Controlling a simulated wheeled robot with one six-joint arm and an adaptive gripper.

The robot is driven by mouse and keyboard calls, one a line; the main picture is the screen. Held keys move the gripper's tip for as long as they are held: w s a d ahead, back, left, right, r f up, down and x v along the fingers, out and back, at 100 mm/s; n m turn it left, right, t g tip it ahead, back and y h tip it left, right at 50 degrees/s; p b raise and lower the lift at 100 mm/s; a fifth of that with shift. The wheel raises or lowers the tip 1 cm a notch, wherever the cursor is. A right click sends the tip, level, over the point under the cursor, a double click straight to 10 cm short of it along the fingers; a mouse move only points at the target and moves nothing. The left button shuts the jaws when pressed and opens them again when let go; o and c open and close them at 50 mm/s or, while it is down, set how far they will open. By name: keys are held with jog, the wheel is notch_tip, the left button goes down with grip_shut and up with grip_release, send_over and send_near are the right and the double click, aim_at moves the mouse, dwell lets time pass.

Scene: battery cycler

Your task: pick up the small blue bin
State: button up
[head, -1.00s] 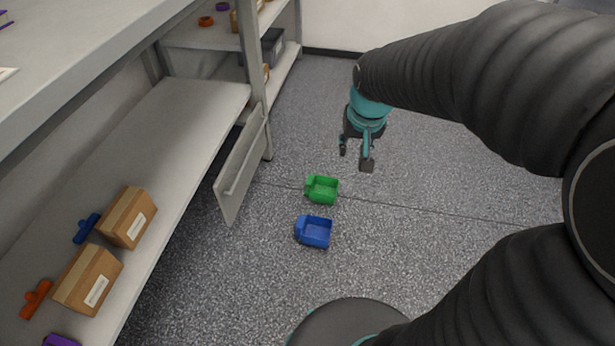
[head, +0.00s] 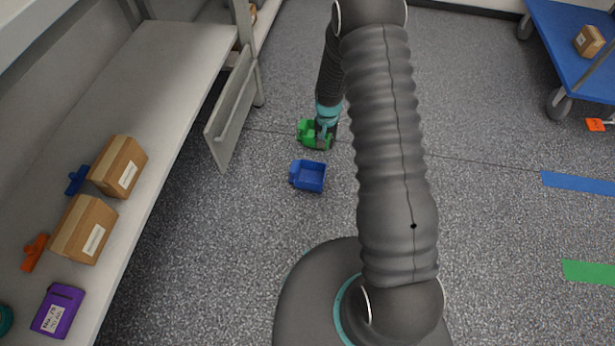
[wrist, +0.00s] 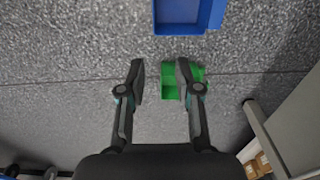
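The small blue bin (head: 308,176) sits upright and empty on the speckled grey floor, in front of the green bin in the head view. It also shows at the top edge of the wrist view (wrist: 186,14), partly cut off. My gripper (head: 326,136) is low over the green bin (head: 309,134) and hides part of it. The blue bin lies beyond the fingertips.
A grey shelf (head: 165,70) with cardboard boxes (head: 84,229) and a purple item (head: 59,310) stands at left. A pale panel (head: 232,110) hangs from its end, left of the bins. A blue cart (head: 570,50) is at back right.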

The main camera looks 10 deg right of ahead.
send_near(323, 170)
jog(key=shift+g, duration=0.3)
jog(key=s+f, duration=0.1)
jog(key=s+a+f, duration=0.1)
jog(key=s+f, duration=0.1)
jog(key=shift+s+f, duration=0.3)
jog(key=shift+s+d+f, duration=0.15)
jog(key=shift+f, duration=1.15)
jog(key=shift+s+d+f, duration=0.1)
jog(key=shift+s+f, duration=0.1)
jog(key=shift+f, duration=1.1)
grip_shut()
